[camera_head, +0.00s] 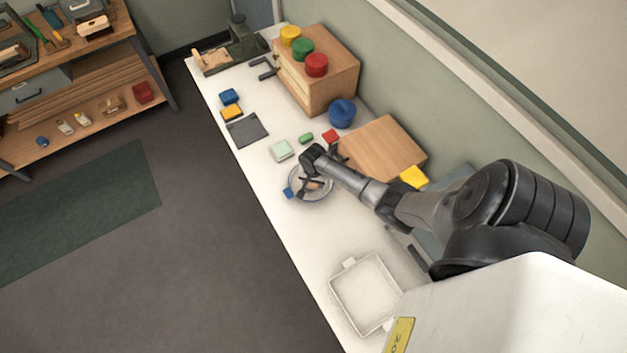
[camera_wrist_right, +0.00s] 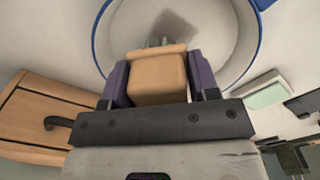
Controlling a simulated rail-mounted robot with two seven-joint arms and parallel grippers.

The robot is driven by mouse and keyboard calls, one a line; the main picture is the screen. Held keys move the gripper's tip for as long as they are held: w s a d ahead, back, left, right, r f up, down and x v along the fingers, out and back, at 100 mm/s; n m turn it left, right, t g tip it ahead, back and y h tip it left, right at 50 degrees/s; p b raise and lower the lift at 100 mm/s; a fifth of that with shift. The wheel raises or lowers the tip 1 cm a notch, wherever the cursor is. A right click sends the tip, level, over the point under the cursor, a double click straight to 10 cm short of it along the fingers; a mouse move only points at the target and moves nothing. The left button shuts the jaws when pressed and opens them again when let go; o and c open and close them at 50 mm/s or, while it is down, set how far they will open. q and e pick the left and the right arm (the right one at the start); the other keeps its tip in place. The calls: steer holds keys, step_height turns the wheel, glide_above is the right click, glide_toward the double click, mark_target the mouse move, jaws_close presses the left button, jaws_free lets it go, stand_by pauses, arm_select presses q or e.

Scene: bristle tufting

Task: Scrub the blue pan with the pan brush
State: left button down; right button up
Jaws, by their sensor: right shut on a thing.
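The blue pan (camera_head: 318,199) sits on the white bench, with a blue piece at its left side. In the right wrist view its blue-rimmed round wall and pale inside (camera_wrist_right: 228,50) fill the upper middle. My right gripper (camera_head: 312,181) is over the pan, and in the wrist view (camera_wrist_right: 160,78) its two fingers are shut on the tan wooden block of the pan brush (camera_wrist_right: 158,80). Greenish bristles show just beyond the block, over the pan's inside. The block hides whether they touch the pan. My left gripper is not in view.
A pale green block (camera_head: 281,151), small green (camera_head: 306,138) and red (camera_head: 330,136) blocks and a wooden board (camera_head: 382,150) lie near the pan. A wooden box (camera_head: 330,75) with coloured knobs stands behind. A white tray (camera_head: 334,290) is in front.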

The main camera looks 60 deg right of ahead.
steer(key=shift+f+b, duration=0.35)
steer(key=shift+f, duration=0.2)
steer(key=shift+f+b, duration=0.4)
steer(key=shift+f, duration=0.15)
stand_by(0.3)
steer(key=shift+w+a+r+p, duration=0.1)
steer(key=shift+w+a+p, duration=0.25)
steer(key=shift+a, duration=0.3)
steer(key=shift+w+a+r+p, duration=0.1)
steer(key=shift+w+a+p, duration=0.15)
steer(key=shift+w+a, duration=0.25)
steer(key=shift+a, duration=0.45)
steer(key=shift+w+f, duration=0.1)
steer(key=shift+f, duration=0.05)
steer(key=shift+d, duration=0.1)
steer(key=shift+s+d+f+p, duration=0.2)
steer(key=shift+s+d, duration=0.3)
steer(key=shift+d, duration=0.25)
steer(key=shift+s+d+f+p, duration=0.1)
steer(key=shift+s+d+p, duration=0.1)
steer(key=shift+s+d, duration=0.45)
